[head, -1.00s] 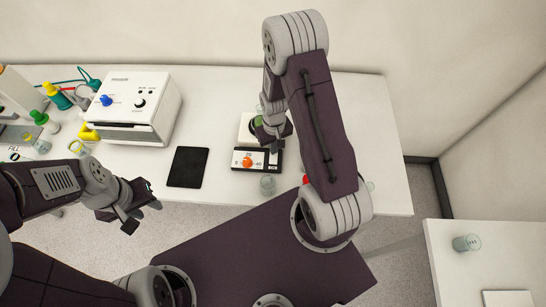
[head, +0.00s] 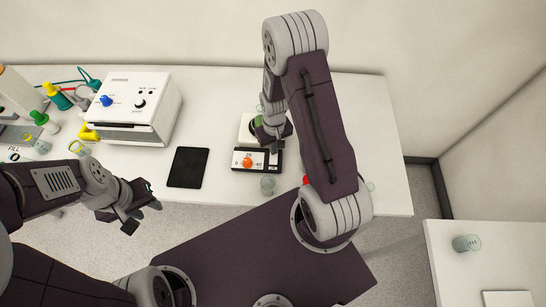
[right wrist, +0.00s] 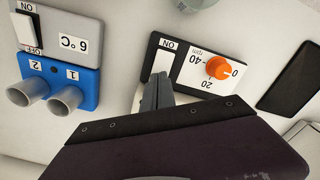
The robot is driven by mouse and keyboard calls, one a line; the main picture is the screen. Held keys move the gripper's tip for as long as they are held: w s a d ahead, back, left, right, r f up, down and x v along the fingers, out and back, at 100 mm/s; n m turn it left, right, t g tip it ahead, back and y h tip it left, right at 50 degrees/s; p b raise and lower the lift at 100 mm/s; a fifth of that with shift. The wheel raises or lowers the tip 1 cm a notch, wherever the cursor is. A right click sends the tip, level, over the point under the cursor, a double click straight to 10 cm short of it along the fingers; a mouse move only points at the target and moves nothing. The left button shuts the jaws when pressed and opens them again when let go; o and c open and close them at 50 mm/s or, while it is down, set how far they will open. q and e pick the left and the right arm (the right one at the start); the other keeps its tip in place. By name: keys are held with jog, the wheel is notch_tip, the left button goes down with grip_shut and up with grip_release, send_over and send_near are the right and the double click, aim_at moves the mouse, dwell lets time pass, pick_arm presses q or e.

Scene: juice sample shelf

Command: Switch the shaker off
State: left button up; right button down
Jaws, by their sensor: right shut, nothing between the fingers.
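The shaker's black panel (head: 235,160) has an orange knob (head: 247,162) and a scale. In the right wrist view the panel (right wrist: 183,83) shows the orange knob (right wrist: 219,67), the scale in rpm and a white rocker switch (right wrist: 161,62) with an ON label at its far end. My right gripper (right wrist: 157,95) is shut and empty, its tips at the switch's near end, which they hide. I cannot tell whether they touch it. In the head view my right gripper (head: 270,136) is over the shaker. My left gripper (head: 135,207) hangs off the table's front edge; its jaws are unclear.
A black tablet (head: 188,167) and a white box with knobs (head: 135,95) are left of the shaker. A glass (head: 267,185) stands in front.

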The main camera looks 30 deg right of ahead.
jog(key=shift+f+b, duration=0.75)
jog(key=shift+f, duration=0.15)
dwell(0.8)
notch_tip(320, 180, up, 7)
jog(key=p, duration=0.6)
dwell(0.5)
